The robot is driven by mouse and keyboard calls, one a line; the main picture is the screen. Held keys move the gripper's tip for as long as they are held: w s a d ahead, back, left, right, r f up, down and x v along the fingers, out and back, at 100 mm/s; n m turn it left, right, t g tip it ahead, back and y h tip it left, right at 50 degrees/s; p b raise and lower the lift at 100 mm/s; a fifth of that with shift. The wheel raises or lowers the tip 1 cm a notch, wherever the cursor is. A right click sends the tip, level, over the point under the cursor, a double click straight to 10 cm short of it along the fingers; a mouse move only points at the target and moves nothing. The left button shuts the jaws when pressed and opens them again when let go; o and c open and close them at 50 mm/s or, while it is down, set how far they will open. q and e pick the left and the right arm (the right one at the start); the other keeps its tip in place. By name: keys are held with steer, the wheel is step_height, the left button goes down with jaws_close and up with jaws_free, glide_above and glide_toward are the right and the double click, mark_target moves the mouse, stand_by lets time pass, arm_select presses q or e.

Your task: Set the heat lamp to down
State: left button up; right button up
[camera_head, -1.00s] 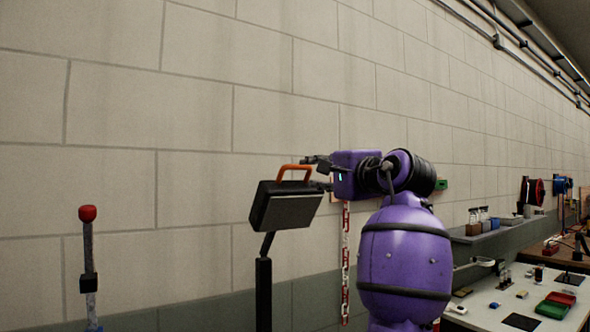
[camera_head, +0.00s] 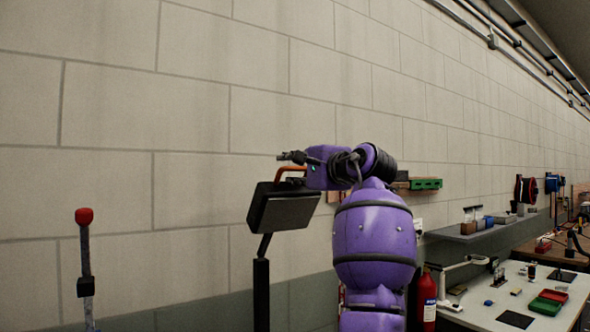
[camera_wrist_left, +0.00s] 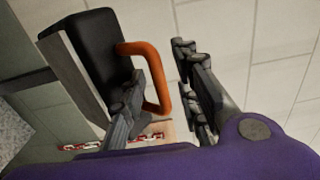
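The heat lamp (camera_head: 284,207) is a black box-shaped head, tilted, on a thin black post (camera_head: 261,292). An orange handle (camera_head: 290,169) sits on its top, partly hidden by my left arm. My left gripper (camera_head: 291,157) is at the handle, at the lamp's upper right. In the left wrist view, my left gripper (camera_wrist_left: 163,92) is open, with its fingers apart. The orange handle (camera_wrist_left: 156,73) loops out from the black lamp head (camera_wrist_left: 99,58). One finger overlaps the loop and the handle's outer bar shows between the fingers. Contact cannot be told. My right gripper is not in view.
A red-knobbed stand (camera_head: 84,217) is at the left. A block wall (camera_head: 180,110) stands behind the lamp. At the right are a fire extinguisher (camera_head: 427,300), a shelf (camera_head: 480,231) and a white workbench (camera_head: 484,313) with small items.

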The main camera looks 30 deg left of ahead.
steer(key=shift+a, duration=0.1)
arm_select(q)
jaws_close()
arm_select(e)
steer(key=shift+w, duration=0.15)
arm_select(q)
steer(key=shift+f, duration=0.1)
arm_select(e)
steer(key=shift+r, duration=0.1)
